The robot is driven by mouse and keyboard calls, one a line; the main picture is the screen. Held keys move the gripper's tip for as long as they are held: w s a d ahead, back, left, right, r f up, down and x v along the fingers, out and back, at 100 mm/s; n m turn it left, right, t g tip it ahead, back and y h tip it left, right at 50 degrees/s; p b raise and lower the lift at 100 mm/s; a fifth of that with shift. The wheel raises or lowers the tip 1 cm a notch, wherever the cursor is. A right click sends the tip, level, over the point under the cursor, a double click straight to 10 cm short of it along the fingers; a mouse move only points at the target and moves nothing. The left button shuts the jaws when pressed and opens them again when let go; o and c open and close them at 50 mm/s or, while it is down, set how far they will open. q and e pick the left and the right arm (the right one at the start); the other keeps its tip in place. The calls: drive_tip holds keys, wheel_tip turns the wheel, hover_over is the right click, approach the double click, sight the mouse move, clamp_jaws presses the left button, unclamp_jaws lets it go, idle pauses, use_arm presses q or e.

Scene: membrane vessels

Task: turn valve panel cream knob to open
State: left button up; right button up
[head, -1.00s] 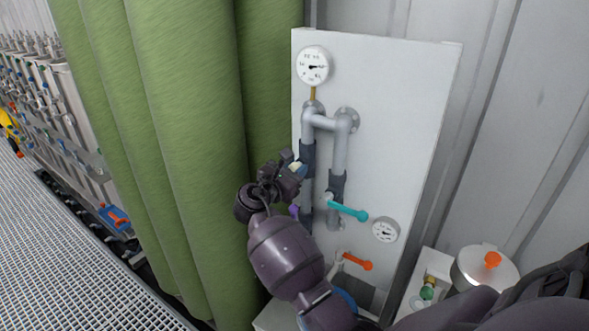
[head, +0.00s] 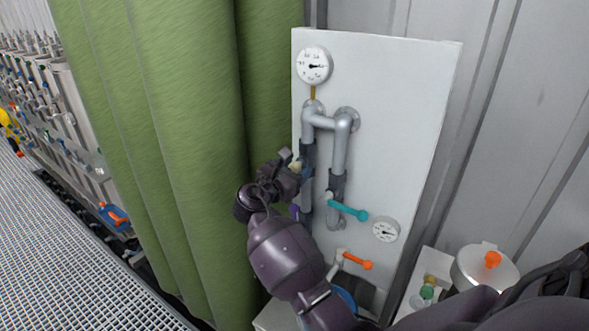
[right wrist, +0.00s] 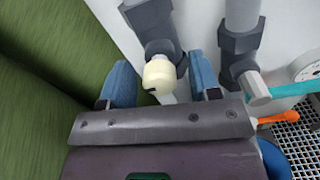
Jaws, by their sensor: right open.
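The cream knob (right wrist: 159,74) sits on a dark valve body on the left pipe of the white valve panel (head: 405,110). It has a small dark mark on its lower edge. In the right wrist view it lies between the two blue fingertips of my open right gripper (right wrist: 161,82), with gaps showing on both sides. In the head view my right gripper (head: 294,164) is at the panel's left side, and only a small part of the cream knob (head: 296,166) shows beside it. My left gripper is not in view.
A teal lever (head: 347,210) and an orange lever (head: 357,261) stick out right of the knob. Round gauges (head: 313,66) are on the panel. A green curtain (head: 185,130) hangs close on the left. A lidded pot (head: 484,272) stands at lower right.

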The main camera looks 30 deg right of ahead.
drive_tip(key=b+v, duration=0.1)
drive_tip(key=v, duration=0.9)
drive_tip(key=shift+s+a+b, duration=0.15)
drive_tip(key=shift+a+b, duration=0.15)
drive_tip(key=shift+b, duration=0.05)
